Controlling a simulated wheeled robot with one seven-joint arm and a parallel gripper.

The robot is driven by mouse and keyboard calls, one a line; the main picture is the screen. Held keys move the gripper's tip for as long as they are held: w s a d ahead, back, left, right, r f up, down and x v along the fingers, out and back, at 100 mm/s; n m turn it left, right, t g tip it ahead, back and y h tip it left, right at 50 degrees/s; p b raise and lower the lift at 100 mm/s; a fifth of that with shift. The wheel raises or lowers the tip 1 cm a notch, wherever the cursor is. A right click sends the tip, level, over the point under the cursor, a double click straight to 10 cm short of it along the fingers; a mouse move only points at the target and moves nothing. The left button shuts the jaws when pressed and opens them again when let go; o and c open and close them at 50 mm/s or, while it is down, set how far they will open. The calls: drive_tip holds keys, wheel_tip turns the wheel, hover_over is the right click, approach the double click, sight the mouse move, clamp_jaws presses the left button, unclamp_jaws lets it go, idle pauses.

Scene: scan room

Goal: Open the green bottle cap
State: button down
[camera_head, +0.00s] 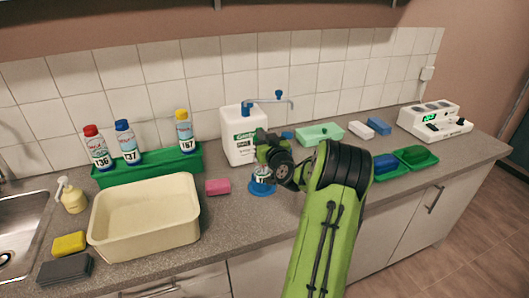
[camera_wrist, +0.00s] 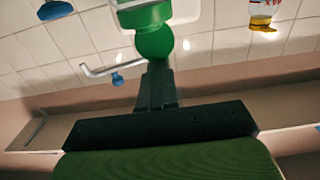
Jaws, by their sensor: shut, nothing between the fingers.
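In the wrist view, which looks upside down, a round green cap (camera_wrist: 154,42) is just beyond the tips of my gripper (camera_wrist: 157,68). The fingers are shut together with nothing between them. Whether they touch the cap I cannot tell. In the head view a small bottle with a white label (camera_head: 263,176) stands upright in a blue ring holder (camera_head: 261,189) on the counter. My gripper (camera_head: 266,150) is over it and hides its top, so the cap does not show there.
A white canister (camera_head: 238,150) with a blue tap stands close behind. A green rack (camera_head: 150,169) with red-, blue- and yellow-capped bottles is at left, behind a cream basin (camera_head: 143,243). A pink block (camera_head: 218,187) lies left of the holder. Green trays (camera_head: 416,165) lie right.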

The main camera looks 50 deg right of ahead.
drive_tip(key=shift+w+d+r, duration=0.1)
drive_tip(key=shift+w+d, duration=0.1)
drive_tip(key=shift+w, duration=0.1)
drive_tip(key=shift+b+v, duration=1)
drive_tip(key=shift+v, duration=0.2)
drive_tip(key=shift+s+a+r+b, duration=0.3)
drive_tip(key=shift+s+b, duration=0.1)
drive_tip(key=shift+s, duration=0.1)
drive_tip(key=shift+s+a+r+b, duration=0.3)
drive_tip(key=shift+s+r+b, duration=0.1)
drive_tip(key=shift+s, duration=0.15)
drive_tip(key=shift+s+a+r+b, duration=0.25)
drive_tip(key=shift+s+a+b, duration=0.15)
drive_tip(key=shift+s, duration=0.1)
